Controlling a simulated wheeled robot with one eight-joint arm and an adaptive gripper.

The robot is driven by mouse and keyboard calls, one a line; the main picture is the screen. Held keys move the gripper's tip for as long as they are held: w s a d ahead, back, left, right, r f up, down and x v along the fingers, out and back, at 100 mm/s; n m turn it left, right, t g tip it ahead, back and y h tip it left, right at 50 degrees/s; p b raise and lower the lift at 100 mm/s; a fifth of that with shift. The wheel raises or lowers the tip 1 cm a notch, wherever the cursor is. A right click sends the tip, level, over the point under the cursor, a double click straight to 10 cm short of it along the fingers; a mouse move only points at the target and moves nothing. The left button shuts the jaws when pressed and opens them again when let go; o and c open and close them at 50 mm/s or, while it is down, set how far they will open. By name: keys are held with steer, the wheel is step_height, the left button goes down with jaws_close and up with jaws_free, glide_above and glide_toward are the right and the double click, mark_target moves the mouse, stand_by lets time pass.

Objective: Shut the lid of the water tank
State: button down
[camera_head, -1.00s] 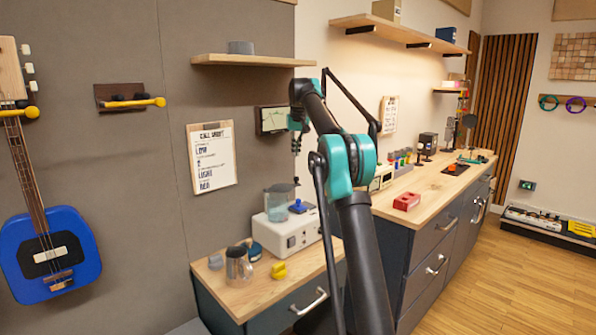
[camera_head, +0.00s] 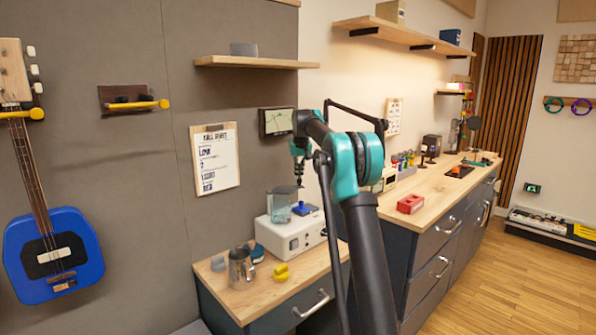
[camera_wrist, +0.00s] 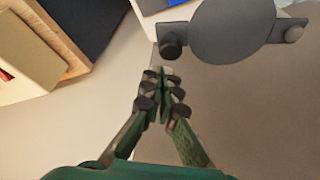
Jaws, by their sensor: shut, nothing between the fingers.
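The water tank (camera_head: 279,207) is a translucent grey-blue container on the white machine (camera_head: 290,236), on the wooden counter. Its grey lid (camera_head: 283,190) shows at the tank's top, partly hard to make out; it looks raised. In the wrist view a grey round disc with side tabs, which looks like the lid (camera_wrist: 233,30), is at the upper right, beyond the fingertips. My gripper (camera_head: 299,176) is just above and right of the tank. In the wrist view my gripper (camera_wrist: 163,78) is shut and empty, apart from the disc.
A blue piece (camera_head: 305,208) sits on the machine beside the tank. A metal jug (camera_head: 241,268) and a yellow object (camera_head: 282,272) stand on the counter in front. A shelf (camera_head: 256,62) and a wall meter (camera_head: 276,121) are above and behind.

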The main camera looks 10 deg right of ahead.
steer(key=shift+s, duration=0.55)
steer(key=shift+d, duration=0.1)
steer(key=shift+s+d+m, duration=0.25)
steer(key=shift+s+m, duration=0.25)
steer(key=shift+s, duration=0.1)
steer(key=s+a+m+g+h, duration=0.1)
steer(key=s+a+m, duration=0.1)
steer(key=s+m, duration=0.4)
steer(key=s+a+m+g+h, duration=0.1)
steer(key=s+m+h, duration=0.1)
steer(key=s+m, duration=0.5)
steer(key=shift+s+a+h, duration=0.3)
steer(key=shift+s+a, duration=0.05)
steer(key=shift+s, duration=1.3)
